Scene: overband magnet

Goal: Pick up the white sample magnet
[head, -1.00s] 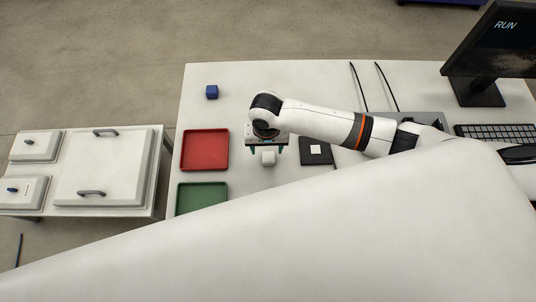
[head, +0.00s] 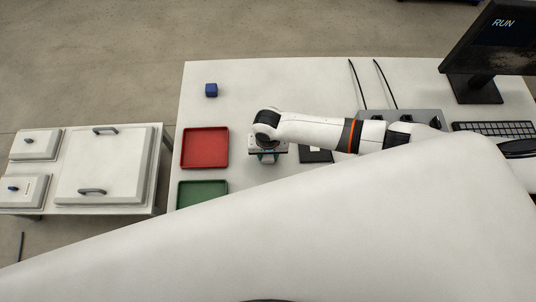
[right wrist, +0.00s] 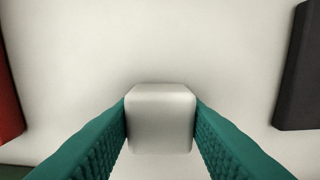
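The white sample magnet (right wrist: 161,120) is a small white cube with rounded edges. In the right wrist view it sits between the two teal fingers of my right gripper (right wrist: 160,125), which lie against its left and right sides with no clear gap. In the head view, my right gripper (head: 267,157) is low over the table at the magnet (head: 268,161), which is partly hidden beneath it. Whether the magnet is lifted off the table cannot be told. My left gripper is not in view.
A red tray (head: 205,166) and a green tray (head: 203,184) lie left of the gripper. A blue cube (head: 211,90) stands behind them. A dark pad (head: 316,156) is just right. A monitor (head: 492,45) and keyboard (head: 493,128) are at the right.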

